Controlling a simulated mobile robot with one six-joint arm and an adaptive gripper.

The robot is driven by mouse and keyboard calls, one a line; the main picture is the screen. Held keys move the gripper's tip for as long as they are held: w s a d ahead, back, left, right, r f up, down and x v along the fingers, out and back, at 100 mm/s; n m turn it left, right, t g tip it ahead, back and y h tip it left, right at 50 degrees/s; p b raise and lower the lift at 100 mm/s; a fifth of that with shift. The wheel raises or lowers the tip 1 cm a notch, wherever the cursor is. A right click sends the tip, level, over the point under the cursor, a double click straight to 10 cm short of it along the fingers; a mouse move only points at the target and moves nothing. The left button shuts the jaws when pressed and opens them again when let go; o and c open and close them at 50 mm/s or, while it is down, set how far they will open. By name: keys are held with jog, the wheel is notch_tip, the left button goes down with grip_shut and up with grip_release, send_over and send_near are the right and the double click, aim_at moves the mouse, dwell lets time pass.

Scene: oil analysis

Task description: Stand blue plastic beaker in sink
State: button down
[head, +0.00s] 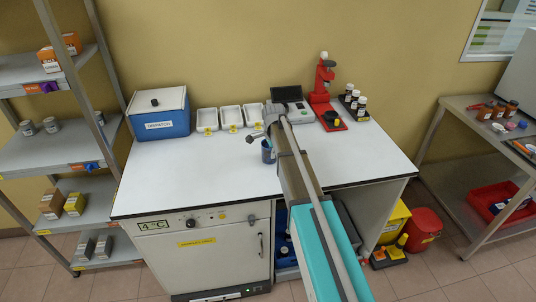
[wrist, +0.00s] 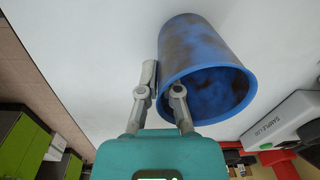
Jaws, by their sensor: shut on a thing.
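The blue plastic beaker (head: 268,152) is at the white worktop, left of my arm in the head view and partly hidden by it. In the wrist view the beaker (wrist: 205,65) is blue with dark brownish stains, its open mouth facing the camera. My gripper (wrist: 163,85) is shut on the beaker's wall at the rim, one finger outside and one at the mouth side. In the head view my gripper (head: 266,135) is small and partly hidden. I cannot tell whether the beaker touches the worktop. No sink shows in either view.
A blue dispatch box (head: 160,115) and white trays (head: 231,117) stand along the back. A scale (head: 290,103), a red stand (head: 324,90) and a black bottle rack (head: 354,107) are behind and right. The worktop's left front (head: 190,180) is clear.

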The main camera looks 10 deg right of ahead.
jog(key=shift+r, duration=0.2)
notch_tip(320, 180, up, 2)
jog(key=shift+p, duration=1.2)
jog(key=s+r+p, duration=1)
jog(key=s, duration=0.4)
jog(key=shift+a+r+p, duration=0.2)
jog(key=shift+r+p, duration=0.1)
jog(key=shift+f, duration=0.1)
notch_tip(320, 180, down, 3)
jog(key=b, duration=0.3)
jog(key=shift+a+r, duration=0.15)
jog(key=shift+r, duration=0.05)
